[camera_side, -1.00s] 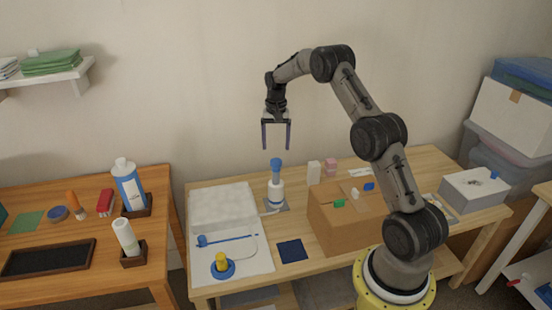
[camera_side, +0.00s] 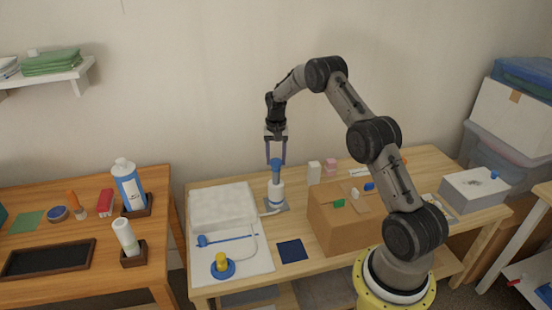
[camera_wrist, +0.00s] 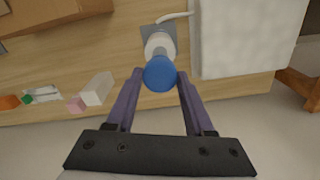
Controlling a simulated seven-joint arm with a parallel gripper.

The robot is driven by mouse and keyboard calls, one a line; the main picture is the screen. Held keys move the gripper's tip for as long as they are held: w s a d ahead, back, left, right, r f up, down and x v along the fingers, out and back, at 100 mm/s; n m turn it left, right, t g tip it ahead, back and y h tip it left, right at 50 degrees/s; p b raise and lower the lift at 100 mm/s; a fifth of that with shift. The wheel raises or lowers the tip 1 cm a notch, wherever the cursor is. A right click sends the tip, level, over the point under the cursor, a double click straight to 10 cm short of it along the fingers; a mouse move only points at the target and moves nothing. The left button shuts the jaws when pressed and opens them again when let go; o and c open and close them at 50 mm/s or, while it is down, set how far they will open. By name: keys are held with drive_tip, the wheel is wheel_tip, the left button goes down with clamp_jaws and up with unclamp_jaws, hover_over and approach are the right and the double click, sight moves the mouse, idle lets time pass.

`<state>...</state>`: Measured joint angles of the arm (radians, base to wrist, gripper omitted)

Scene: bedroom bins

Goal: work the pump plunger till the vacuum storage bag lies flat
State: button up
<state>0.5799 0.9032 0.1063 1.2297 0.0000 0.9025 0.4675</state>
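The pump (camera_side: 276,190) stands upright on a grey base plate, white with blue bands and a blue knob on its plunger (camera_side: 276,163). In the wrist view the round blue knob (camera_wrist: 160,73) lies between the tips of my fingers. My gripper (camera_side: 276,162) points down over the pump, its fingers open on either side of the knob; a gap shows at least on one side. The white vacuum storage bag (camera_side: 223,205) lies left of the pump, looking puffy and thick; its edge also shows in the wrist view (camera_wrist: 245,40). A pale hose (camera_wrist: 175,17) leaves the pump toward the bag.
A cardboard box (camera_side: 335,225) stands right of the pump, with small blocks on top. A white block (camera_side: 314,173) and a pink block (camera_side: 331,165) stand behind it. A dark blue square (camera_side: 292,250) and a blue-yellow valve piece (camera_side: 222,266) lie in front.

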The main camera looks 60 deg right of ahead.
sight(276, 168)
clamp_jaws()
wheel_tip(276, 168, down, 5)
drive_tip(key=shift+r, duration=0.1)
drive_tip(key=o, duration=0.6)
unclamp_jaws()
drive_tip(key=shift+o, duration=0.2)
wheel_tip(276, 168, up, 14)
idle(0.6)
